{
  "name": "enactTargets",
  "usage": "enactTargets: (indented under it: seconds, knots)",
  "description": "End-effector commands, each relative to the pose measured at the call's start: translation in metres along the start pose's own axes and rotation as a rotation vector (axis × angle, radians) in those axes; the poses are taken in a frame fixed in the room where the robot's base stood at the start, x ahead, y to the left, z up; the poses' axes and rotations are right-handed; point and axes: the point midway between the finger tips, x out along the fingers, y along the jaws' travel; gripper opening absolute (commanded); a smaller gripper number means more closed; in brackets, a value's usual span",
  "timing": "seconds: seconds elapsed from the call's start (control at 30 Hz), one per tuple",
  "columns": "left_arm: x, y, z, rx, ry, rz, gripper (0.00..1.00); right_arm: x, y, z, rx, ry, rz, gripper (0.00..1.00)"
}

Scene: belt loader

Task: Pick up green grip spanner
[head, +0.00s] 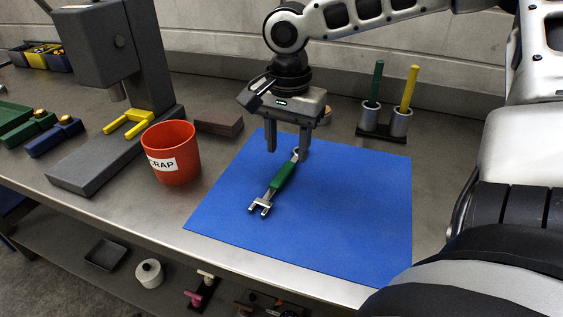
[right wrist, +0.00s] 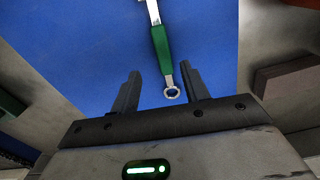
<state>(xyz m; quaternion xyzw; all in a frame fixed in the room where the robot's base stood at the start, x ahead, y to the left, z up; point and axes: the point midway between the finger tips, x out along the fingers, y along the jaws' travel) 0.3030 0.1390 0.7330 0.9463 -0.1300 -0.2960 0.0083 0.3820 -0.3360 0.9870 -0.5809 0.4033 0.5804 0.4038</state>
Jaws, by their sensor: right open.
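The green grip spanner (head: 283,176) lies flat on the blue mat (head: 350,215), its open-jaw end toward the front left and its ring end toward the back. My right gripper (head: 287,150) is open and empty, pointing down above the spanner's ring end. In the right wrist view the spanner's green grip (right wrist: 162,48) extends away from the gripper (right wrist: 162,85), and the ring end lies between the line of the two fingers, nearer the right finger. The fingers do not touch it. My left gripper is not in view.
A red scrap bin (head: 171,153) stands left of the mat, beside a grey press (head: 110,60) with a yellow fork piece. A holder with green and yellow handled tools (head: 385,122) stands behind the mat. A dark brown block (head: 218,123) lies behind the bin. The mat's right side is clear.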

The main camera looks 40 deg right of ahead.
Motion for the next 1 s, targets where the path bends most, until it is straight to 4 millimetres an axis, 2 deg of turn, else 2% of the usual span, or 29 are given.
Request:
enactTargets:
  seconds: [0.13, 0.3, 0.4, 0.7, 0.73, 0.8, 0.9, 1.0]
  knots:
    - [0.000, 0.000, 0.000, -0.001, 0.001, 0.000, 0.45, 0.011, -0.001, 0.003, -0.002, -0.001, 0.004, 0.45]
    - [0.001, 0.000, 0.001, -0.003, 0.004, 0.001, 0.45, 0.037, -0.005, 0.013, -0.002, -0.002, 0.006, 0.45]
    - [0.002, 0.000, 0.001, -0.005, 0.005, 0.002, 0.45, 0.049, -0.005, 0.011, 0.001, -0.001, 0.003, 0.45]
    - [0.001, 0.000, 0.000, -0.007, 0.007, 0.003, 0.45, 0.054, -0.005, 0.011, 0.001, 0.001, 0.000, 0.45]
    - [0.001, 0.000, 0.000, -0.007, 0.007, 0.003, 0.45, 0.054, -0.005, 0.011, 0.001, 0.001, 0.000, 0.43]
    - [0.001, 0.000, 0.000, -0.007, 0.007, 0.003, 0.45, 0.054, -0.005, 0.011, 0.001, 0.001, 0.000, 0.23]
    - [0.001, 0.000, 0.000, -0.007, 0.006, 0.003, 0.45, 0.054, -0.005, 0.011, 0.001, 0.001, 0.000, 0.00]
    - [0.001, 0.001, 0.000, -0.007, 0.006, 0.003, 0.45, 0.053, -0.005, 0.011, 0.001, 0.001, -0.001, 0.00]
